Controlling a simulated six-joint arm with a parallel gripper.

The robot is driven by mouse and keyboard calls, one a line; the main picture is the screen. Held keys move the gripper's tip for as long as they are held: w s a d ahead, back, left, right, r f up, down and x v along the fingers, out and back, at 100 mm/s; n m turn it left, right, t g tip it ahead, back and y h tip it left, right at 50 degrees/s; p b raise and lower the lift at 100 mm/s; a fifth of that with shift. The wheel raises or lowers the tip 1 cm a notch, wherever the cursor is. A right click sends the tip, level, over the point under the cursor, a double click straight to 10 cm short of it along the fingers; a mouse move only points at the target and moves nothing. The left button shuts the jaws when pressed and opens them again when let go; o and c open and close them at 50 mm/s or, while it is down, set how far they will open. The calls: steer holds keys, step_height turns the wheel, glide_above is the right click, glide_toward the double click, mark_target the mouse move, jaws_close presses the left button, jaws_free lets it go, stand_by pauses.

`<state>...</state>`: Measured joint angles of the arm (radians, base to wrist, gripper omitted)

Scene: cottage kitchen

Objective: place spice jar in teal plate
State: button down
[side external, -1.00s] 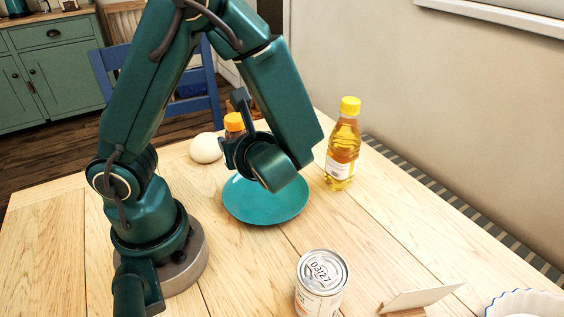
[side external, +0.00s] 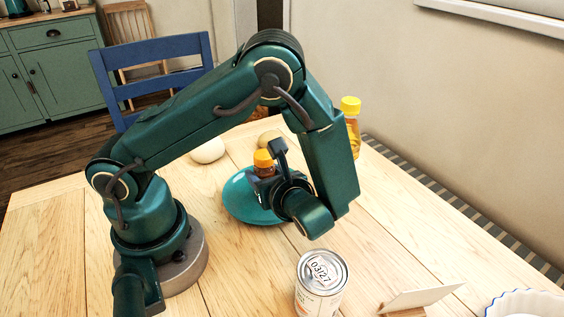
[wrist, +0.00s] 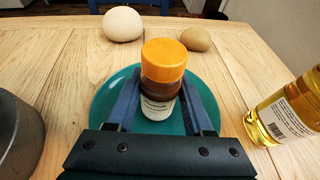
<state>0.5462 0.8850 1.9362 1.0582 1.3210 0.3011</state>
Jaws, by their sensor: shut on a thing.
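The spice jar (side external: 263,164) has an orange lid and a brown body with a white label. In the wrist view the spice jar (wrist: 161,82) stands upright between my two fingers. My gripper (wrist: 162,105) is shut on it. In the side external view my gripper (side external: 268,182) holds the jar over the teal plate (side external: 240,205). In the wrist view the teal plate (wrist: 102,103) lies behind and below the jar. I cannot tell whether the jar's base touches the plate, as my gripper hides it.
A white egg-like object (side external: 207,151) and a brown egg (wrist: 196,39) lie beyond the plate. An oil bottle (wrist: 290,110) stands to the right, partly behind my arm in the side view. A can (side external: 321,283), a card (side external: 422,297) and a white dish (side external: 527,303) are at the front.

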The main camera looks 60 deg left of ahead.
steer(key=shift+f, duration=0.1)
steer(key=shift+c, duration=1.4)
jaws_free()
steer(key=shift+d+r, duration=0.1)
steer(key=shift+r, duration=0.1)
steer(key=v, duration=1.2)
steer(key=s+a+r+n+t+h, duration=0.1)
steer(key=r+n+h, duration=0.3)
steer(key=n, duration=0.5)
steer(key=s+r+n+t+h, duration=0.3)
steer(key=s+n+h, duration=0.1)
steer(key=n+h, duration=0.5)
steer(key=shift+a+r+n, duration=0.4)
steer(key=shift+n, duration=0.3)
